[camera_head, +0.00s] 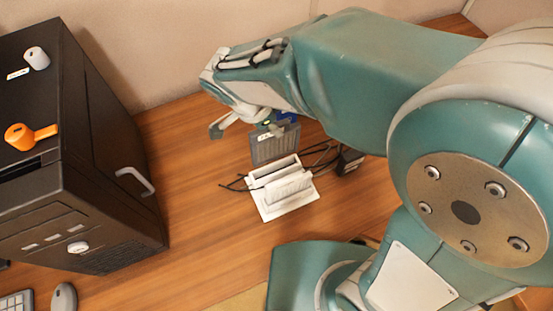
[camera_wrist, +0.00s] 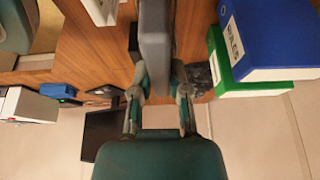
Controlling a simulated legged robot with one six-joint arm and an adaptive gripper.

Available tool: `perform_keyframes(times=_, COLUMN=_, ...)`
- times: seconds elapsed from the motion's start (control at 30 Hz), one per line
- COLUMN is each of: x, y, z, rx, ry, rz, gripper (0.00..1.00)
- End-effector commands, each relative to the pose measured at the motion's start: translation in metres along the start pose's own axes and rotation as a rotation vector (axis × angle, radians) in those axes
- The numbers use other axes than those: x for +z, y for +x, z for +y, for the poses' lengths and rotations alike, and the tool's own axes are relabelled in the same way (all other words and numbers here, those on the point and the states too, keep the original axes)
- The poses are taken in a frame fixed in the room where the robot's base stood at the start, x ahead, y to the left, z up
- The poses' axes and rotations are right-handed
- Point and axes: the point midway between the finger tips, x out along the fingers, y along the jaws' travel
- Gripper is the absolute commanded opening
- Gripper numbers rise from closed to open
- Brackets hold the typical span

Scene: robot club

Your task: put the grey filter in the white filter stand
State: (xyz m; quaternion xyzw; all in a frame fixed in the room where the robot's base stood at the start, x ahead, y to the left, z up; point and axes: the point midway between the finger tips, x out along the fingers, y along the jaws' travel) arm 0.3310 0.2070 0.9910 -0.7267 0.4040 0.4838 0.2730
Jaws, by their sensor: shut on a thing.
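My gripper (camera_head: 268,122) is shut on the grey filter (camera_head: 275,146), a flat ribbed panel with a small white label, and holds it upright. In the wrist view the filter (camera_wrist: 156,42) shows edge-on between the two fingers (camera_wrist: 158,92). The white filter stand (camera_head: 283,201) is on the wooden table, just below the filter in the head view. One finger is partly hidden.
Black cables and a small black box (camera_head: 349,161) lie right of the stand. Blue (camera_wrist: 270,38) and green (camera_wrist: 222,66) binders show in the wrist view.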

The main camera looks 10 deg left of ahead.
Motion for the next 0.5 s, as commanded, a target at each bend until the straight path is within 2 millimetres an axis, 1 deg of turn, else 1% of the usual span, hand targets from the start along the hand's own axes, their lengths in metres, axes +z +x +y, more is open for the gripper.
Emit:
perform_keyframes(times=0.07, x=0.004, y=0.008, z=0.0, rx=0.003, ry=-0.001, rz=0.001, gripper=0.0)
perform_keyframes(times=0.3, x=0.021, y=0.049, z=0.001, rx=0.005, ry=-0.003, rz=0.003, gripper=0.0)
perform_keyframes(times=0.5, x=0.028, y=0.065, z=0.001, rx=0.002, ry=-0.001, rz=0.001, gripper=0.0)
